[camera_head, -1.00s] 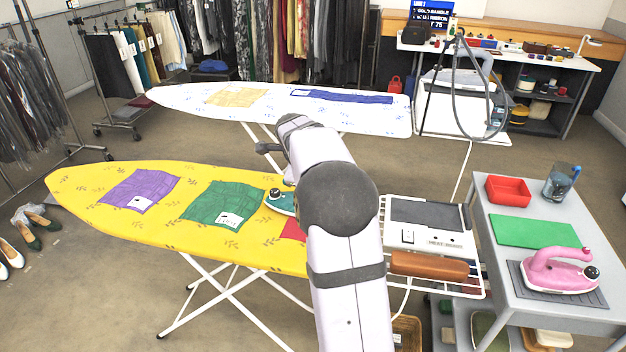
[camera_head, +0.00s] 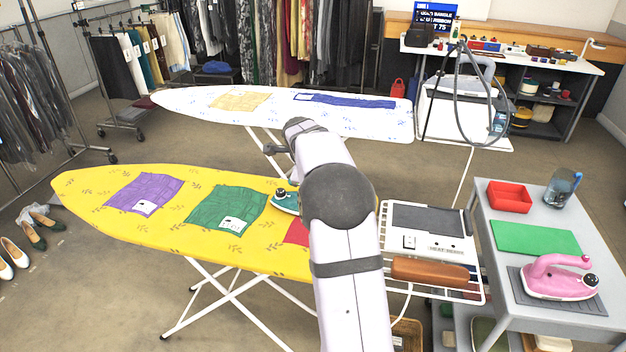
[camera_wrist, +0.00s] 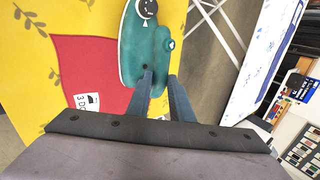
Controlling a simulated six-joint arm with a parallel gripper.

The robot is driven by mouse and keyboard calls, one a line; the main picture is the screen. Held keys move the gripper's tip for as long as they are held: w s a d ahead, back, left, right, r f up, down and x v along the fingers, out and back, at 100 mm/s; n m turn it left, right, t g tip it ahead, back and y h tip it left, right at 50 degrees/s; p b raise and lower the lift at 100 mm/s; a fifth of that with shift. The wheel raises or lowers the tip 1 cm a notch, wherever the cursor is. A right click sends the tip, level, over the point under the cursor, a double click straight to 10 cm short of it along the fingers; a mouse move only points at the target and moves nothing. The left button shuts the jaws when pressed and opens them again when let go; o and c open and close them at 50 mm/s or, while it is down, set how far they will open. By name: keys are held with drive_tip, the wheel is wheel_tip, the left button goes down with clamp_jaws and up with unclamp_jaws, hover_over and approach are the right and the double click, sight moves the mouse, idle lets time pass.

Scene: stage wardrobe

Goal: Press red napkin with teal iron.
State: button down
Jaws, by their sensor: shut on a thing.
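The teal iron (camera_head: 286,202) shows in part beside my arm, over the right part of the yellow ironing board (camera_head: 80,186). In the wrist view, my gripper (camera_wrist: 161,78) is shut on the teal iron (camera_wrist: 150,50). The iron's body overlaps the right edge of the red napkin (camera_wrist: 85,65); I cannot tell whether it touches the cloth or hovers. The red napkin (camera_head: 296,232) is mostly hidden by my arm in the head view. It lies flat on the board and carries a white tag with dark print.
A green napkin (camera_head: 215,203) and a purple napkin (camera_head: 155,187) lie left on the same board. A heat rest (camera_head: 434,218) is right of my arm. A pink iron (camera_head: 560,280) stands on the grey cart (camera_head: 490,285). A white ironing board (camera_head: 190,103) stands behind.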

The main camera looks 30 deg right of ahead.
drive_tip(key=shift+w+d, duration=0.1)
drive_tip(key=shift+w+d+r+p, duration=0.1)
drive_tip(key=shift+w+d+p, duration=0.5)
drive_tip(key=shift+p, duration=0.25)
drive_tip(key=shift+w+d, duration=0.2)
drive_tip(key=shift+s+d, duration=0.1)
drive_tip(key=shift+s, duration=0.05)
drive_tip(key=shift+s+d+f+b, duration=0.2)
drive_tip(key=shift+s+d+b, duration=0.1)
drive_tip(key=shift+s+d, duration=0.6)
drive_tip(key=shift+s, duration=0.1)
drive_tip(key=shift+s+d, duration=0.1)
drive_tip(key=shift+d, duration=0.05)
